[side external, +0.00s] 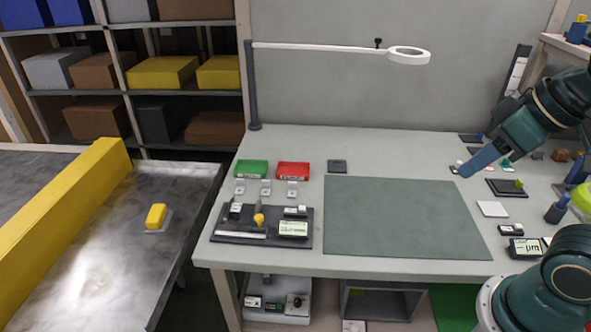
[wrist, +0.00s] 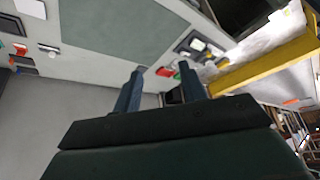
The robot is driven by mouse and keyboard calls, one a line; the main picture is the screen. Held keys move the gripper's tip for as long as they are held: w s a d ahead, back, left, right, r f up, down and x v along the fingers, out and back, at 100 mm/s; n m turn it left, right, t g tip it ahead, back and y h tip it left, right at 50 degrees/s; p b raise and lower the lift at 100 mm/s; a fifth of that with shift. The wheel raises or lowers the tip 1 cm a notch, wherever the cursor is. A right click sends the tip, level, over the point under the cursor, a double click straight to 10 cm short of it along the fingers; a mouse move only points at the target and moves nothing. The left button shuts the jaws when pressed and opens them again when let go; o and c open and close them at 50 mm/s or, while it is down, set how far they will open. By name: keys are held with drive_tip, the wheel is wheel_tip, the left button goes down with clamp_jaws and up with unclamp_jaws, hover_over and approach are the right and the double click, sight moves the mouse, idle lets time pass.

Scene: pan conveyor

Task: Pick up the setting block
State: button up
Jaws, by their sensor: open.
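No object is clearly identifiable as the setting block. Candidates are several small grey metal blocks (side external: 266,188) in front of the green and red bins, and a dark square block (side external: 337,166) right of the red bin. My gripper (side external: 465,174) is above the right part of the bench, beyond the green mat's right edge and well away from those blocks. In the wrist view its two fingers (wrist: 161,70) are spread apart with nothing held between them.
The green mat (side external: 400,215) is bare. A dark tray (side external: 222,240) holds gauges at the bench's left. A ring lamp (side external: 408,55) overhangs the back. A yellow rail (side external: 70,200) and a yellow block (side external: 156,215) are on the metal surface at left. Small items crowd the right side.

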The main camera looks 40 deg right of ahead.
drive_tip(key=w+a+f+n+y, duration=0.1)
drive_tip(key=w+a+n, duration=0.2)
drive_tip(key=w, duration=0.7)
drive_tip(key=w+a+f+n+y, duration=0.2)
drive_tip(key=w+a, duration=0.1)
drive_tip(key=w, duration=0.7)
drive_tip(key=w+a+f+n+y, duration=0.1)
drive_tip(key=w+a+f+n, duration=0.1)
drive_tip(key=w+f, duration=0.5)
drive_tip(key=w+a+f+n+y, duration=0.1)
drive_tip(key=w+a+f, duration=0.3)
drive_tip(key=w+f, duration=0.4)
drive_tip(key=shift+a+n+y, duration=0.2)
drive_tip(key=shift+n+y, duration=0.2)
drive_tip(key=shift+n, duration=0.1)
drive_tip(key=shift+w, duration=0.1)
approach(241, 208)
drive_tip(key=shift+x, duration=2)
